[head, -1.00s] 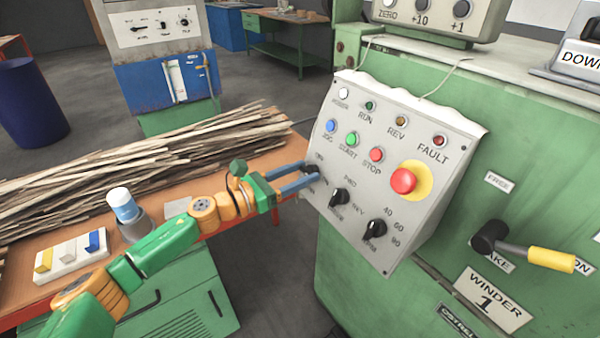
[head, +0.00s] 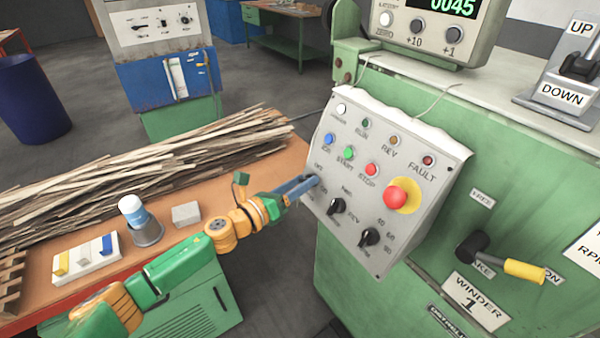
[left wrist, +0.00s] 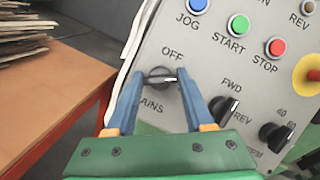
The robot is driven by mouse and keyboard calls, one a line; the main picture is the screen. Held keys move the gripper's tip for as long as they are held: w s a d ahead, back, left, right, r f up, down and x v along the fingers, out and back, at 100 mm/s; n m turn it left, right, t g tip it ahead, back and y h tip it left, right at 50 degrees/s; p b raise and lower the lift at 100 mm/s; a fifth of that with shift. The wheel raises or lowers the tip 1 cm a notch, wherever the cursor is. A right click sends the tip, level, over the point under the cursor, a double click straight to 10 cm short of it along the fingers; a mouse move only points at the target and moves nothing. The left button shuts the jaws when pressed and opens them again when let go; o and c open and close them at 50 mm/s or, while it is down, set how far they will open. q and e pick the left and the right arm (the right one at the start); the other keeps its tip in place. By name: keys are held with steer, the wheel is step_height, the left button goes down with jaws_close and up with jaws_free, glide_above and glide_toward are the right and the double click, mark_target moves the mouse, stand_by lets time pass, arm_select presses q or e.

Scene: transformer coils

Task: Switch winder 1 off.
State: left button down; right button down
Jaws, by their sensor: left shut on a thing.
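Winder 1's sloped grey control panel (head: 325,235) stands on the green machine above a "WINDER 1" plate (head: 476,301). My left gripper (head: 314,183) is at the panel's left edge. In the left wrist view my left gripper (left wrist: 161,76) has its blue fingers closed on either side of the black mains knob (left wrist: 162,78). "OFF" is printed above the knob and "MAINS", partly covered, below it. I cannot tell for sure which way the knob points. In the head view the gripper hides most of the knob. My right gripper is not in view.
Beside the mains knob are the FWD/REV knob (head: 337,206), the speed knob (head: 369,237) and the red emergency button (head: 395,198). A yellow-handled brake lever (head: 524,271) sticks out at right. A bench with wood strips (head: 130,165) stands at left.

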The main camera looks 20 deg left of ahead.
arm_select(q)
steer(key=n+y+p, duration=0.1)
steer(key=n+p, duration=0.2)
steer(key=n+y+p, duration=0.1)
steer(key=n+p, duration=0.2)
steer(key=r+n+g+y+p, duration=0.1)
steer(key=n+p, duration=0.2)
steer(key=shift+d+y, duration=0.15)
steer(key=shift+y, duration=0.15)
steer(key=n+p, duration=0.2)
steer(key=shift+f+p, duration=0.1)
steer(key=shift+p, duration=0.2)
steer(key=shift+f+n+g+y+p, duration=0.15)
steer(key=shift+n+g+y+p, duration=0.3)
steer(key=shift+n+p, duration=0.45)
steer(key=shift+f, duration=0.1)
steer(key=shift+c, duration=1.4)
jaws_free()
steer(key=v, duration=0.7)
steer(key=shift+p, duration=0.35)
